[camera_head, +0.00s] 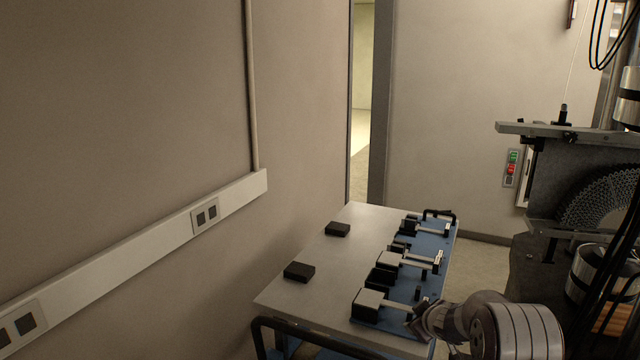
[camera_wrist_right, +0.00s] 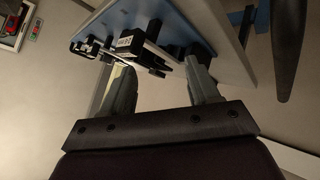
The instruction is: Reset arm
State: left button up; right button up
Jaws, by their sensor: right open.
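My right gripper (camera_head: 418,318) comes in from the lower right in the head view, at the near right corner of the cart's blue board (camera_head: 432,262). In the right wrist view the right gripper (camera_wrist_right: 160,78) has its two fingers apart, with nothing between them that I can see held. A light block with a metal bar (camera_head: 371,299) lies on the board just left of the gripper. I cannot tell whether they touch. A dark fixture with a white label (camera_wrist_right: 130,42) shows beyond the fingers in the wrist view. My left gripper is not in view.
The grey-topped cart (camera_head: 318,256) stands by the left wall. Two black blocks, a near one (camera_head: 299,272) and a far one (camera_head: 338,229), lie on it. More fixtures sit along the board. A large machine (camera_head: 590,180) stands at the right. Floor shows between cart and machine.

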jog(key=s+a+f+m+g+h, duration=0.1)
jog(key=s+m+g, duration=0.25)
jog(key=s, duration=1.05)
jog(key=s+a+f+m+g+h, duration=0.15)
jog(key=s+g, duration=0.25)
jog(key=s, duration=1)
jog(key=s+a+r+m+y, duration=0.1)
jog(key=s+a, duration=0.1)
jog(key=s, duration=0.3)
jog(key=s+a+r+m+g+y, duration=0.1)
jog(key=s+a+r, duration=0.1)
jog(key=s, duration=0.4)
jog(key=shift+s+r, duration=0.25)
jog(key=shift+s, duration=0.05)
